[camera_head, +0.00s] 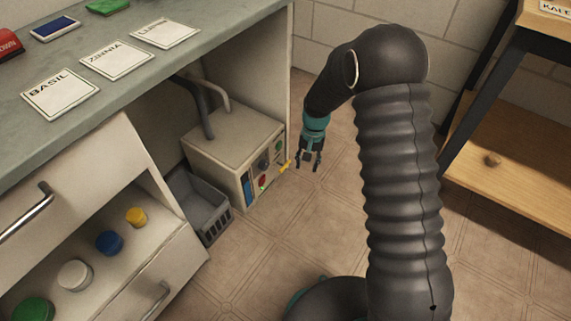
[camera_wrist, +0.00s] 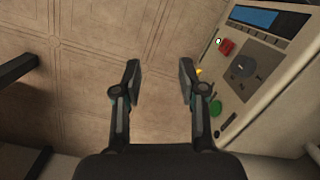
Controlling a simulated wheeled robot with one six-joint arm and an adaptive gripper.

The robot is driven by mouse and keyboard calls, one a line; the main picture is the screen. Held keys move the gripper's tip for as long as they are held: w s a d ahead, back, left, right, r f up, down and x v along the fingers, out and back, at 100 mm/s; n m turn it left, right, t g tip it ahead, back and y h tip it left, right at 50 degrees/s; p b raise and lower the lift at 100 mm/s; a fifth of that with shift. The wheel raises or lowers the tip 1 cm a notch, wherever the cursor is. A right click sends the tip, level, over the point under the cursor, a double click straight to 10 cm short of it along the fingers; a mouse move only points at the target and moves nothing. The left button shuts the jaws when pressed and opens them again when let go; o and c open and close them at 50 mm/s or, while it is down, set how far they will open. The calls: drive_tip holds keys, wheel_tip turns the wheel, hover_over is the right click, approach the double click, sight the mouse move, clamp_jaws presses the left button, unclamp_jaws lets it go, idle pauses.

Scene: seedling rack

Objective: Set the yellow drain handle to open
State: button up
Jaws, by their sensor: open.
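The yellow drain handle (camera_head: 285,167) sticks out from the front of a beige box-shaped unit (camera_head: 222,145) under the bench. In the wrist view only a small yellow bit of the handle (camera_wrist: 198,72) shows beside my right finger; the finger hides the rest. My gripper (camera_head: 310,164) is open and empty, just right of the handle in the head view, pointing down. In the wrist view its fingers (camera_wrist: 160,82) stand apart over bare floor, with the unit's panel (camera_wrist: 245,70) to the right. I cannot tell whether a finger touches the handle.
The panel has a blue display (camera_wrist: 268,18), a red button (camera_wrist: 227,46), a dark dial (camera_wrist: 243,67) and a green button (camera_wrist: 215,108). A grey crate (camera_head: 215,229) stands left of the unit. An open drawer (camera_head: 150,256) holds several jars. A wooden shelf (camera_head: 520,165) is at right.

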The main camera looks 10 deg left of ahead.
drive_tip(key=w+a+f+m, duration=0.1)
drive_tip(key=w+a+f, duration=0.35)
drive_tip(key=f, duration=0.25)
drive_tip(key=m+t+y, duration=0.1)
drive_tip(key=m+t, duration=0.1)
drive_tip(key=m, duration=0.2)
approach(285, 166)
drive_tip(key=f, duration=0.5)
drive_tip(key=a+f, duration=0.1)
drive_tip(key=f, duration=0.2)
drive_tip(key=shift+w+a+f+b, duration=0.1)
drive_tip(key=shift+w+f+b, duration=0.1)
drive_tip(key=shift+w+b, duration=0.1)
clamp_jaws()
drive_tip(key=shift+s, duration=0.1)
